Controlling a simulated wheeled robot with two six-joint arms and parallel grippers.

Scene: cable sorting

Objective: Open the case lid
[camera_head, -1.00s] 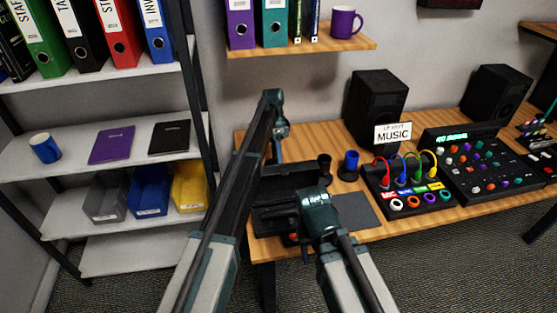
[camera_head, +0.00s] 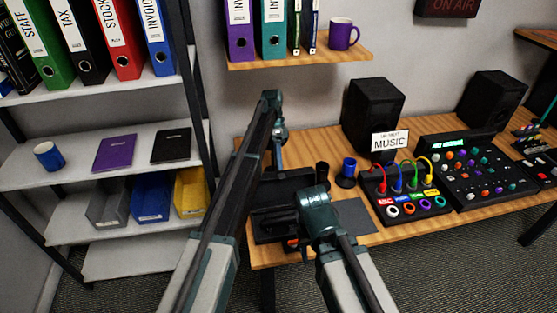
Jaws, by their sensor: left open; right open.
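A black case (camera_head: 285,184) lies on the left end of the wooden desk. My arms cover much of it, and I cannot tell whether its lid is raised. I see neither gripper holding the case, and contact cannot be made out.
A grey mat (camera_head: 354,216), a blue cup-like holder (camera_head: 347,172) and a dark one (camera_head: 322,174) are right of the case. A cable panel (camera_head: 408,207), mixer (camera_head: 480,176) and speakers stand further right. A shelf rack (camera_head: 60,177) stands left, and a wall shelf (camera_head: 300,58) hangs above.

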